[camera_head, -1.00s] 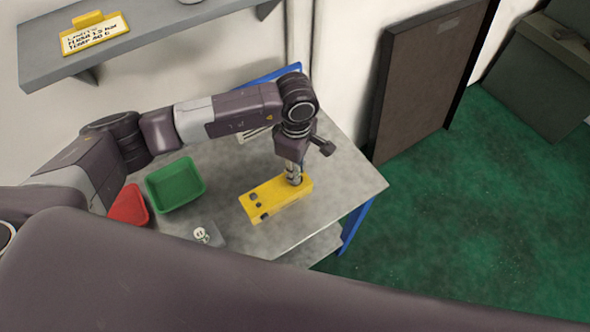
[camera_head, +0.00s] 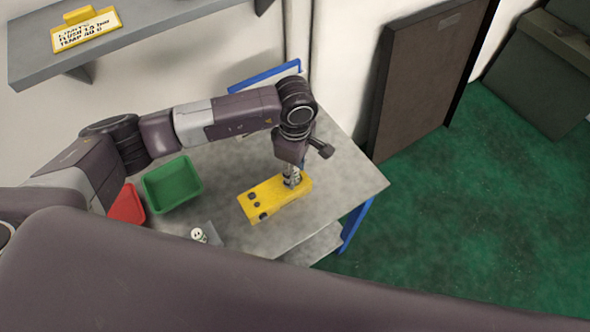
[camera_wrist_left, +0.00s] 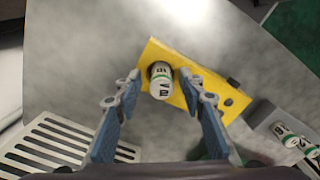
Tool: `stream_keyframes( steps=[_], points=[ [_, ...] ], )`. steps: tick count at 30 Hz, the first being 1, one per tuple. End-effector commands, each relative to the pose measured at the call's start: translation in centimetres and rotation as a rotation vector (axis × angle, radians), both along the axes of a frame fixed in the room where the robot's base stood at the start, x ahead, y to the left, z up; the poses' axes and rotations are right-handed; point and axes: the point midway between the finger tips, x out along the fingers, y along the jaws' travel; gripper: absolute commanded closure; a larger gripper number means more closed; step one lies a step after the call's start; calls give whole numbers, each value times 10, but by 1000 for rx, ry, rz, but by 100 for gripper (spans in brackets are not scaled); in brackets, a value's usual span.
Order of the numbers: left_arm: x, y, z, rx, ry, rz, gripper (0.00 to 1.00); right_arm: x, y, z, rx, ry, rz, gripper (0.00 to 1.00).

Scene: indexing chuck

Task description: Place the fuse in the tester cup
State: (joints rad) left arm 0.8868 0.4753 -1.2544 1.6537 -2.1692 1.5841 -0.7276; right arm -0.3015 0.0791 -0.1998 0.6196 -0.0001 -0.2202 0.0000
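The yellow tester block (camera_head: 270,201) lies on the grey bench; it also shows in the left wrist view (camera_wrist_left: 215,92). A white fuse (camera_wrist_left: 160,82) with a green band and dark markings stands at the block's end, seen nearly end-on from above. My left gripper (camera_head: 293,181) is over that end of the block. In the left wrist view its blue-padded fingers (camera_wrist_left: 161,76) are spread on either side of the fuse, with gaps showing. My right gripper is not in view.
A green bin (camera_head: 173,185) and a red bin (camera_head: 127,206) stand left of the tester. A grey holder (camera_wrist_left: 263,121) with more fuses (camera_wrist_left: 285,135) is nearby. A white slotted panel (camera_wrist_left: 50,143) lies beside my gripper. The bench's right end is clear.

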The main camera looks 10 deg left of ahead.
Motion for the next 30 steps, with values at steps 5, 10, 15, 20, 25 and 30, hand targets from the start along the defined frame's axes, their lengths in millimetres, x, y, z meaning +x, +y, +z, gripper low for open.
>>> stream_keyframes(
  steps=[5,10,15,20,25,30],
  points=[
    [2,0,9,-2,-4,-1,63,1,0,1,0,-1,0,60],
    [2,-1,44,-3,-7,-1,63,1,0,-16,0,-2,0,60],
    [2,0,82,-2,-7,-1,63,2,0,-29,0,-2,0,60],
    [1,0,108,-2,-4,0,63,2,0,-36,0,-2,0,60],
    [0,0,122,0,-1,0,63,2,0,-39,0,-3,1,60],
    [0,0,124,0,0,0,63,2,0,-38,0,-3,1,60]
  ],
)
